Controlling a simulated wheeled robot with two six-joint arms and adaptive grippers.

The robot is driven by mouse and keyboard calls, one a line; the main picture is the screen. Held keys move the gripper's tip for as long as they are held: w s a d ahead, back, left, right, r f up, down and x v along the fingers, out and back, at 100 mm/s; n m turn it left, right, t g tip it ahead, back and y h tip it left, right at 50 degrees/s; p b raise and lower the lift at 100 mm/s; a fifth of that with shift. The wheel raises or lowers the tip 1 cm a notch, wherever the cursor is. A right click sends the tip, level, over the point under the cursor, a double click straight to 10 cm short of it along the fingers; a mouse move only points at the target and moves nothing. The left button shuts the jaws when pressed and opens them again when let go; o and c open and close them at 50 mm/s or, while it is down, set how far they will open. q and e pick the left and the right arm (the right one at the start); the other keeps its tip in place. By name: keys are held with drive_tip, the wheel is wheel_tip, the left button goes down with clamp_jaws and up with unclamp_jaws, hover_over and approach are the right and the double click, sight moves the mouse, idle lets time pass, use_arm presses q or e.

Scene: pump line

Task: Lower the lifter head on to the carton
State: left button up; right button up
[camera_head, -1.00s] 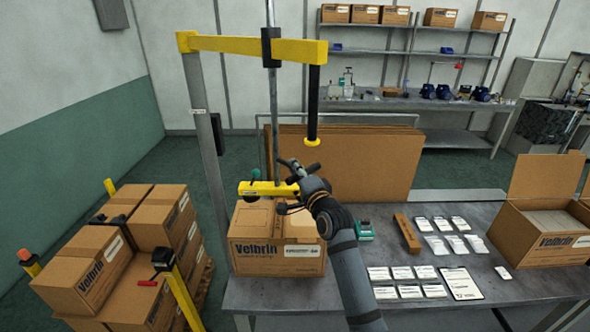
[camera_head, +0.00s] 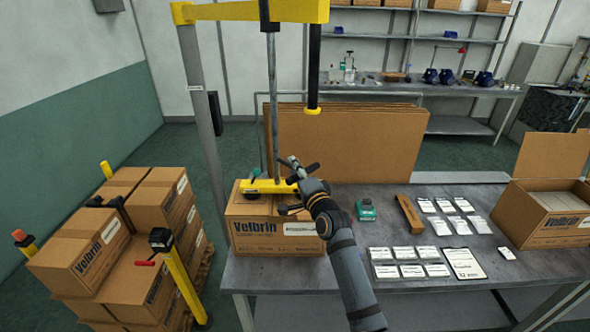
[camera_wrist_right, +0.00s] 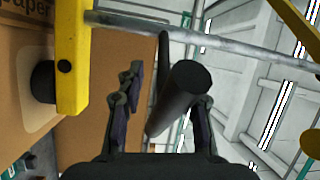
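The yellow lifter head (camera_head: 270,187) hangs on its grey vertical rod and is right down at the top of the Velbrin carton (camera_head: 262,232) on the table. In the right wrist view, the head's yellow bar (camera_wrist_right: 72,60) has a black cup (camera_wrist_right: 42,82) that appears to touch the carton top (camera_wrist_right: 20,60). My right gripper (camera_head: 298,172) is at the right end of the head. In its wrist view, its fingers (camera_wrist_right: 168,100) are around the black handle (camera_wrist_right: 185,90), partly closed; full contact on the left finger is unclear. My left gripper is out of view.
A yellow lifter arm (camera_head: 250,11) and grey post (camera_head: 203,110) stand behind the carton. Stacked cartons (camera_head: 140,265) and yellow posts (camera_head: 180,280) are at left. A green device (camera_head: 365,210), cards (camera_head: 410,254) and an open carton (camera_head: 545,210) lie to the right on the table.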

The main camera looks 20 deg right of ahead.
drive_tip(key=shift+r, duration=0.1)
drive_tip(key=s+d, duration=0.1)
drive_tip(key=s, duration=1.1)
drive_tip(key=shift+d+f, duration=0.3)
drive_tip(key=shift+f, duration=0.15)
